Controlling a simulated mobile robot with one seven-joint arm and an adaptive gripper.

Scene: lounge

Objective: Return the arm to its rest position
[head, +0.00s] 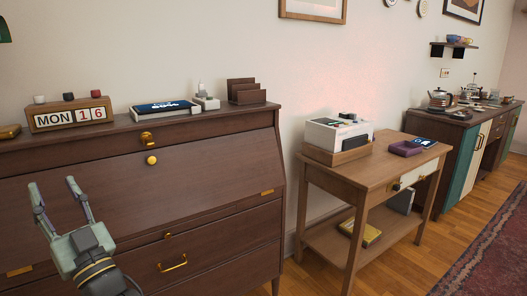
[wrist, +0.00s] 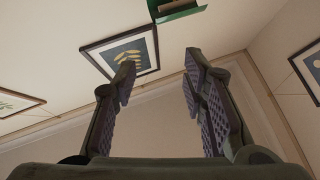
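My gripper (head: 59,207) is at the lower left of the head view, in front of the dark wood bureau (head: 215,150). Its two fingers point up and stand apart, with nothing between them. In the wrist view my gripper (wrist: 160,85) also shows spread fingers with ridged pads and an empty gap. Beyond them are the wall, the ceiling and a framed picture (wrist: 126,52).
A side table (head: 375,172) stands to the right, with a boxed white item (head: 338,134). Wood floor (head: 400,262) is clear at the lower right.

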